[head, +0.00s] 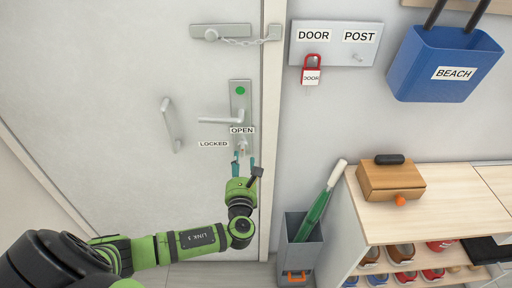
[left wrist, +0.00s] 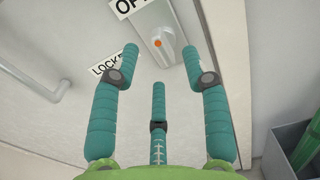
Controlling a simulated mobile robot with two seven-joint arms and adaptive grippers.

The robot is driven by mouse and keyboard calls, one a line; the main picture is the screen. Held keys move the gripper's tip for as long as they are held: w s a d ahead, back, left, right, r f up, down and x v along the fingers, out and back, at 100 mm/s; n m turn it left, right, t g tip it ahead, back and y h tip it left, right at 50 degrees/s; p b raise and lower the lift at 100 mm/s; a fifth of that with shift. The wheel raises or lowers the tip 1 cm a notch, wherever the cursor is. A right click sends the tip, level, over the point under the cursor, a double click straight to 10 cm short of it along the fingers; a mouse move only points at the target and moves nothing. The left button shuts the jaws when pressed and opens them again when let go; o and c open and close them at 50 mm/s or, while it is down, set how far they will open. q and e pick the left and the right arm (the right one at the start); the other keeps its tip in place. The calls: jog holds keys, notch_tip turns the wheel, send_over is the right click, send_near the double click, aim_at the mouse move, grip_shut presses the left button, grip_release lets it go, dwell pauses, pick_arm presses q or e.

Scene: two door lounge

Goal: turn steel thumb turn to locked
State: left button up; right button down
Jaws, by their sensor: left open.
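The steel thumb turn (head: 242,145) sits at the lower end of the door's lock plate, just below the OPEN label (head: 242,130). The LOCKED label (head: 213,144) is to its left. In the left wrist view the thumb turn (left wrist: 168,48) shows as a grey knob with an orange dot, lying beyond and between the fingertips. Its upright or sideways setting is hard to tell. My left gripper (head: 244,161) is open and empty just below the thumb turn, its teal fingers spread and pointing at it; no contact is visible. My right gripper is not in view.
The lever handle (head: 220,120) and green dot (head: 240,91) are above on the same plate. A pull handle (head: 172,125) is to the left and a chain latch (head: 235,36) above. At right are a grey bin (head: 303,245), shoe bench (head: 440,207) and blue holder (head: 440,70).

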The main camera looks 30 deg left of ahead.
aim_at(243, 150)
pick_arm(q)
jog(key=shift+a+p+x, duration=0.2)
jog(key=shift+p+x, duration=0.3)
jog(key=shift+x, duration=2.9)
jog(key=shift+s+f, duration=0.1)
jog(key=shift+f, duration=0.1)
grip_shut()
